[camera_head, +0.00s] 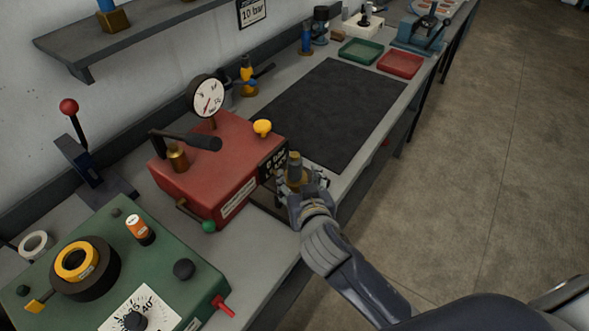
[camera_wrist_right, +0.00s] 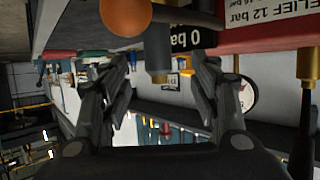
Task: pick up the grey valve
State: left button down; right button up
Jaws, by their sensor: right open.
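A short grey and brass cylindrical fitting, which looks like the grey valve (camera_head: 295,163), stands at the right end of the red box (camera_head: 225,150). In the right wrist view a grey cylinder (camera_wrist_right: 157,45) with a brass end shows between the two fingers. My right gripper (camera_head: 298,184) is open around or just in front of it; I cannot tell whether either finger touches. The gripper hides the fitting's lower part. My left gripper is not in view.
The red box carries a gauge (camera_head: 206,96), a black-handled lever (camera_head: 190,141) and a yellow knob (camera_head: 262,127). A green panel (camera_head: 175,255) stands nearer. A black mat (camera_head: 335,108) lies bare beyond. Green (camera_head: 360,51) and red (camera_head: 400,64) trays sit farther back.

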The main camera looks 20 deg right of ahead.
aim_at(296, 168)
jog(key=shift+w+f, duration=0.1)
jog(key=shift+w, duration=0.35)
jog(key=shift+w+d+f, duration=0.1)
jog(key=shift+w+f, duration=0.05)
jog(key=shift+w, duration=0.1)
jog(key=p+x, duration=0.2)
jog(key=x, duration=0.2)
jog(key=shift+w+d, duration=0.15)
jog(key=shift+d, duration=0.05)
jog(key=shift+w+f, duration=0.15)
jog(key=shift+w, duration=0.15)
jog(key=shift+w+f, duration=0.15)
jog(key=shift+w, duration=0.1)
jog(key=shift+s, duration=0.1)
grip_shut()
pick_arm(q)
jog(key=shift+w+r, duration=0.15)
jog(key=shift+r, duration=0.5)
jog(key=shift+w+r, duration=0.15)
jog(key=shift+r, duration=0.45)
